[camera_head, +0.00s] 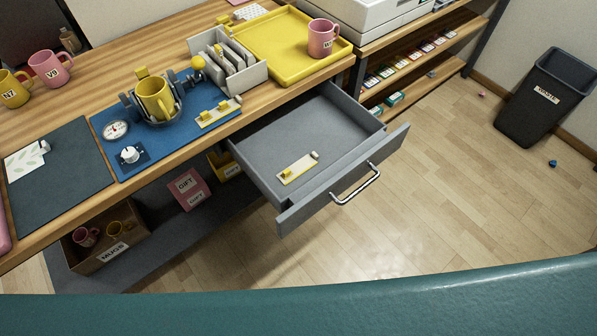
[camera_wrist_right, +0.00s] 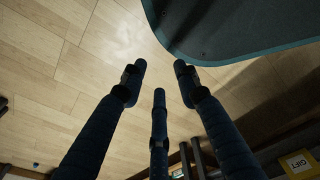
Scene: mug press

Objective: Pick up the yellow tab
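A pale strip with a yellow tab (camera_head: 287,174) and a small grey piece at its other end lies in the open grey drawer (camera_head: 330,125). A similar pale strip with small yellow tabs (camera_head: 222,106) lies on the right part of the blue mat. I cannot tell which of these is the task's tab. My right gripper (camera_wrist_right: 160,80) shows in the right wrist view with its three fingers spread apart and nothing between them, above the wooden floor. It is not in the head view. My left gripper is in neither view.
A yellow mug (camera_head: 155,98) sits in the press on the blue mat (camera_head: 125,165). A yellow tray (camera_head: 285,75) holds a pink mug (camera_head: 322,38). The drawer front with its handle (camera_head: 357,184) juts over clear floor. A black bin (camera_head: 545,95) stands right.

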